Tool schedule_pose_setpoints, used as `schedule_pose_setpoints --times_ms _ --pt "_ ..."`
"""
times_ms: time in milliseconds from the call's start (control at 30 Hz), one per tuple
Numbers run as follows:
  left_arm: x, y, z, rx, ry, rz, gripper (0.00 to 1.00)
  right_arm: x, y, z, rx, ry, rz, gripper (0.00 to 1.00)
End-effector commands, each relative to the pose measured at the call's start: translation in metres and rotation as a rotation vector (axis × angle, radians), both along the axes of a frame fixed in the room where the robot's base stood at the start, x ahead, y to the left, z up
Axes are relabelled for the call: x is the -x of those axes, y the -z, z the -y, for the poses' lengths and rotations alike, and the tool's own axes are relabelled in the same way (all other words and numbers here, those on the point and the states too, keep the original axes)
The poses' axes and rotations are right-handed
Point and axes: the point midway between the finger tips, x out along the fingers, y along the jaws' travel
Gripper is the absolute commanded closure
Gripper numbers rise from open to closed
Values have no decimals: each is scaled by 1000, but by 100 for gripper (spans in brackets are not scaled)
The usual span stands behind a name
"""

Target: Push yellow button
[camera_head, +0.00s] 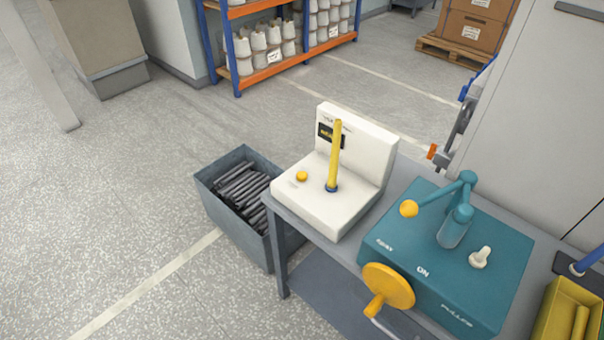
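The yellow button (302,176) is a small round knob on the left part of the flat top of a white machine (318,204). The white machine stands at the left end of a grey bench. A tall yellow rod (335,155) rises from a dark blue collar on the same machine, just right of the button. A small dark display (329,134) sits on the machine's upright back panel. Nothing touches the button. Neither of my grippers shows in the head view.
A teal machine (480,270) with a yellow-knobbed lever (409,208) and a yellow handwheel (388,287) stands right of the white one. A grey bin (226,217) of dark rods stands on the floor at left. A yellow box (551,318) is at lower right.

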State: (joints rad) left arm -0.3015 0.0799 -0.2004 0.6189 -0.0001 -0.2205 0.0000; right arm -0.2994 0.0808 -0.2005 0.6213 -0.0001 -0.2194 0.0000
Motion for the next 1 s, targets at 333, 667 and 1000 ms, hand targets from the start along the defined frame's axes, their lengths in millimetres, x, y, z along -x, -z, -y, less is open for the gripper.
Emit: schedule_pose_setpoints --times_ms 333,667,1000 --pt "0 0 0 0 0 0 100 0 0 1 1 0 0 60" --pt "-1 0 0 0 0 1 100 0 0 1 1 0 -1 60" --pt "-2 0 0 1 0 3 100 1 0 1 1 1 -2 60"
